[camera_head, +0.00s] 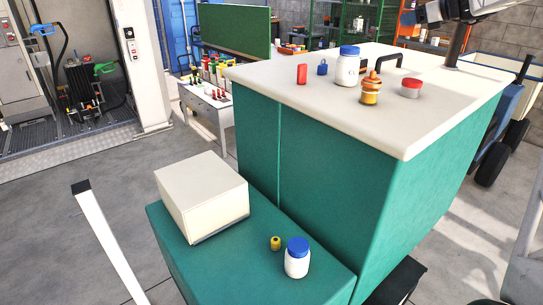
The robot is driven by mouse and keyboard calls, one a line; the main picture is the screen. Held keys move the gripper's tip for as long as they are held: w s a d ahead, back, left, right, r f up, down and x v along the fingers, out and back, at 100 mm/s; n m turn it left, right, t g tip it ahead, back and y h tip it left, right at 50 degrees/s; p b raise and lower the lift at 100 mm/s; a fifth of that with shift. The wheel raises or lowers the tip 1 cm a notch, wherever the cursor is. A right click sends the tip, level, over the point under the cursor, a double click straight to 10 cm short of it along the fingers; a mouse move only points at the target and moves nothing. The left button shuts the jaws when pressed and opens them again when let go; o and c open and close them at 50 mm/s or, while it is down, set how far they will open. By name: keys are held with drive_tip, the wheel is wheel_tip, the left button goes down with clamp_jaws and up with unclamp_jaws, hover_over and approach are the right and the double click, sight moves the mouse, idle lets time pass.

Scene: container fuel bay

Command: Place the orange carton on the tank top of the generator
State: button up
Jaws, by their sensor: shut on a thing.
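The generator is a large green body with a cream top (330,62) and a lower green step (165,228) in front. On the cream top stand a small red upright block (302,74), a blue padlock-shaped piece (322,68), a white jar with a blue lid (347,68), an orange-capped bottle (370,90) and a red-lidded tub (411,88). I cannot make out a clearly orange carton. No gripper fingers show. A dark and pale jointed part is cut off by the top right edge, and I cannot tell what it is.
On the lower step are a cream box (202,195), a small yellow piece (275,243) and a white jar with a blue lid (297,258). A black handle (387,61) and a dark upright pipe (458,45) rise from the cream top. Its front part is clear.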

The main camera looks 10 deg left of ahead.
drive_tip(key=s+a+r+n+g+y, duration=0.1)
drive_tip(key=s+a+r+n+g, duration=0.15)
drive_tip(key=s+a, duration=1.2)
drive_tip(key=s+a+r+n+g+y, duration=0.1)
drive_tip(key=s+a+r, duration=0.2)
drive_tip(key=s+a, duration=1.15)
drive_tip(key=s+a+f+n+g, duration=0.2)
drive_tip(key=s+a, duration=0.2)
drive_tip(key=s, duration=0.8)
drive_tip(key=s+a+f+n+g+y, duration=0.15)
drive_tip(key=s+a, duration=0.25)
drive_tip(key=s, duration=0.8)
drive_tip(key=s+a+f+n+g, duration=0.1)
drive_tip(key=s+a+f+g, duration=0.2)
drive_tip(key=s, duration=0.9)
wheel_tip(320, 180, down, 55)
drive_tip(key=t, duration=0.1)
drive_tip(key=shift+w+a+r, duration=0.15)
drive_tip(key=shift+w+a, duration=0.3)
drive_tip(key=w+a, duration=0.3)
drive_tip(key=w, duration=0.1)
drive_tip(key=w+a+f, duration=0.1)
drive_tip(key=w+a, duration=0.2)
drive_tip(key=a, duration=0.1)
drive_tip(key=w+a, duration=0.4)
drive_tip(key=shift+w+f, duration=0.2)
drive_tip(key=shift+w, duration=0.15)
